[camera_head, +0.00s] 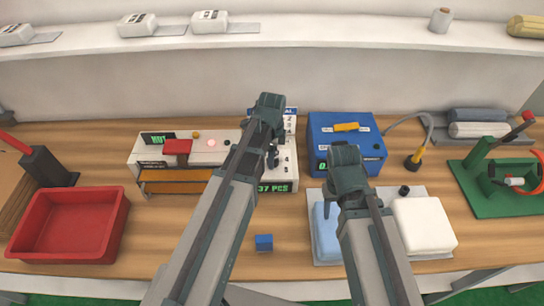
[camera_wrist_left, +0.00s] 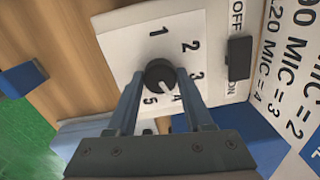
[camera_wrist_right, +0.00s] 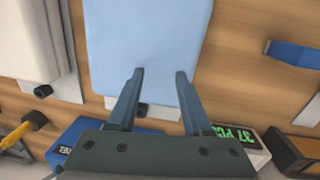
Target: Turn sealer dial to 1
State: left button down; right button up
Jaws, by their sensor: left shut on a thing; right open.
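The sealer (camera_head: 214,144) is a long white machine with a red part and an orange-brown front in the head view. Its black dial (camera_wrist_left: 160,73) shows in the left wrist view on a white plate numbered 1 to 5. The dial's white mark points to the lower right, toward 4. My left gripper (camera_wrist_left: 157,75) is shut on the dial, one finger on each side; in the head view the gripper (camera_head: 268,145) hides the dial. My right gripper (camera_wrist_right: 160,71) is open and empty over a pale blue pad (camera_wrist_right: 145,40); it also shows in the head view (camera_head: 345,190).
An OFF/ON switch (camera_wrist_left: 239,58) sits beside the dial plate. A blue box (camera_head: 345,128) stands right of the sealer. A red bin (camera_head: 70,240) is at left, a small blue block (camera_head: 264,242) at front, a white pad (camera_head: 424,222) and a green fixture (camera_head: 490,195) at right.

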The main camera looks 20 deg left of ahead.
pick_arm(q)
jog(key=shift+n, duration=0.4)
jog(key=n, duration=1.3)
jog(key=shift+d, duration=0.1)
jog(key=n, duration=0.4)
jog(key=shift+n, duration=0.3)
jog(key=n, duration=0.6)
jog(key=shift+d, duration=0.1)
jog(key=n, duration=0.5)
jog(key=shift+n, duration=0.4)
